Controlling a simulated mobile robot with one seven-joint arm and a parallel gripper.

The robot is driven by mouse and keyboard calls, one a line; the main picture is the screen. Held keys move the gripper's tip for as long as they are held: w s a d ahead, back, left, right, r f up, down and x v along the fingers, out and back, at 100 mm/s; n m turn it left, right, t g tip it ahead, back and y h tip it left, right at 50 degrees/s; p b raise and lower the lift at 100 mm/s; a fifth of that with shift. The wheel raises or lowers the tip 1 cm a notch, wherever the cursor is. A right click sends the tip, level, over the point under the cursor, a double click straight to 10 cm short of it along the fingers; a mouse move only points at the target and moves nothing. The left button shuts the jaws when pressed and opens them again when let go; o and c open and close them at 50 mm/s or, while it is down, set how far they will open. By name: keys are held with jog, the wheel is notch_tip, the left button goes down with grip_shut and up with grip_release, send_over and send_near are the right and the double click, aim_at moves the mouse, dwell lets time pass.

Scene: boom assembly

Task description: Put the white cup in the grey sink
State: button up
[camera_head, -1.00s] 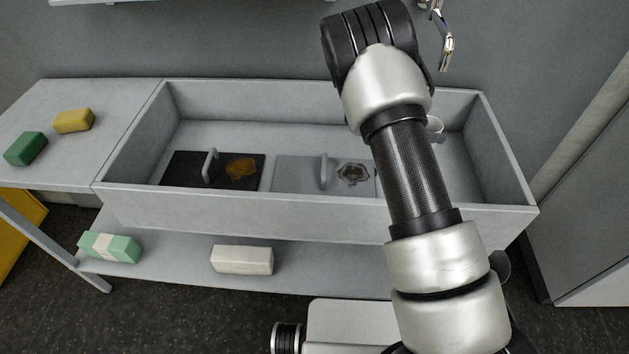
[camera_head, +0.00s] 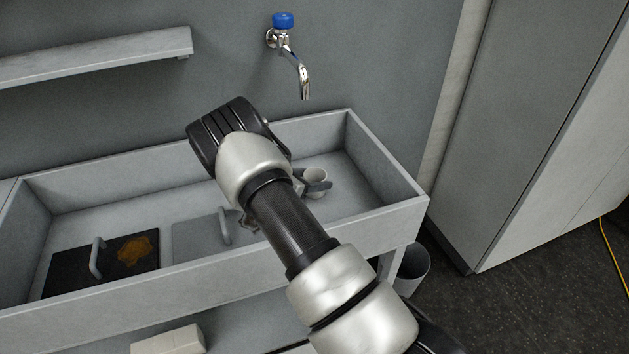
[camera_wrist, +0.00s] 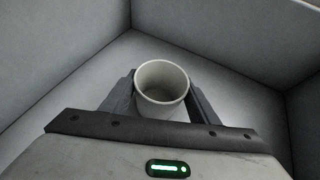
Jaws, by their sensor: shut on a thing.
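The white cup (camera_head: 314,180) is inside the grey sink (camera_head: 398,225), toward its right end in the head view. In the wrist view the cup (camera_wrist: 161,88) is upright with its open mouth facing the camera, between the two dark fingers of my gripper (camera_wrist: 160,95). My gripper is shut on the cup. In the head view my arm hides part of my gripper (camera_head: 312,184). The sink walls (camera_wrist: 215,35) surround the cup in the wrist view. I cannot tell whether the cup's base touches the sink floor.
A dark board with a brown stain (camera_head: 133,250) and a grey board (camera_head: 200,236), each with a handle, lie in the sink's left part. A blue-topped tap (camera_head: 284,22) is on the wall above. A grey bin (camera_head: 413,264) stands below right; a tall cabinet (camera_head: 535,130) is at right.

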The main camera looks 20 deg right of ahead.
jog(key=shift+f, duration=0.2)
jog(key=o, duration=1.1)
jog(key=shift+c, duration=0.2)
jog(key=shift+r, duration=0.1)
